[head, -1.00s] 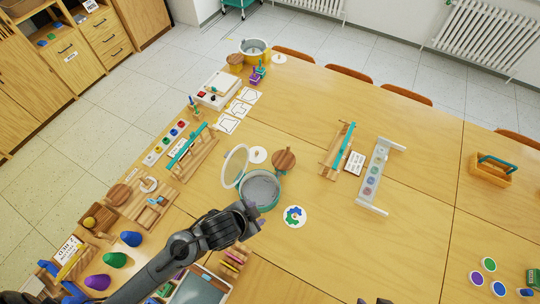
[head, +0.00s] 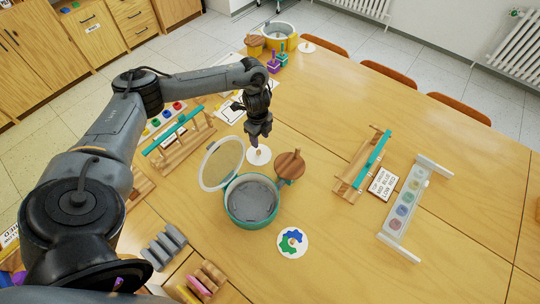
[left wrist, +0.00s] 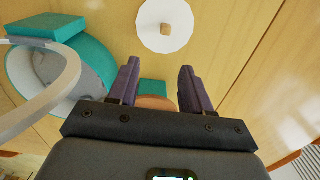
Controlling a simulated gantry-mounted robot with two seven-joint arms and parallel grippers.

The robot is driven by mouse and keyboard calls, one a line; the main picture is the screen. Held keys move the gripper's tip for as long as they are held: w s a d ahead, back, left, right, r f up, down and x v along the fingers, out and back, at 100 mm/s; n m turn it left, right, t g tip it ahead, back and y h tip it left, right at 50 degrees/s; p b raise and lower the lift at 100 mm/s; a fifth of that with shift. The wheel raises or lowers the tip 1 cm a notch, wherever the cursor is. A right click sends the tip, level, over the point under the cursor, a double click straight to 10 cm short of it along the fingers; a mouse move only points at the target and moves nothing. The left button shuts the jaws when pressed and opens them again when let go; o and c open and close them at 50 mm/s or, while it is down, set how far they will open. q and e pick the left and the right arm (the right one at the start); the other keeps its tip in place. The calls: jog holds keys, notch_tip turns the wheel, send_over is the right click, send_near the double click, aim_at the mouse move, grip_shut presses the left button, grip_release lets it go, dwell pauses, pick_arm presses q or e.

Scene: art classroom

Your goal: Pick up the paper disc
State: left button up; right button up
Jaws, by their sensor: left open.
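A plain white disc with a small wooden knob (head: 264,159) lies on the table behind the teal pot (head: 238,213); the disc also shows at the top of the left wrist view (left wrist: 180,14). My left gripper (head: 257,143) is over its far side, pointing down, open and empty. In the left wrist view its two purple fingers (left wrist: 160,66) are apart, with the disc beyond their tips. Another round white piece with blue and green shapes (head: 292,242) lies in front of the pot. My right gripper is out of view.
The pot's pale ring-shaped lid (head: 221,165) stands raised close by my left gripper. A round wooden piece (head: 290,166) sits right of the disc. A teal-barred wooden rack (head: 362,162) stands further right. Open tabletop (head: 335,85) lies behind.

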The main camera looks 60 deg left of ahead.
pick_arm(q)
send_over(260, 151)
jog(key=f, duration=0.4)
jog(key=shift+s+d+f+b, duration=0.35)
jog(key=shift+f+b, duration=0.05)
jog(key=shift+w+a+f+b, duration=0.1)
jog(key=shift+f+b, duration=0.1)
jog(key=shift+f, duration=0.55)
jog(key=shift+w+a+f+b, duration=0.1)
jog(key=shift+a+f+b, duration=0.05)
jog(key=shift+f, duration=0.6)
jog(key=shift+w+a+f+b, duration=0.1)
jog(key=shift+f+b, duration=0.1)
jog(key=shift+f, duration=1.2)
grip_shut()
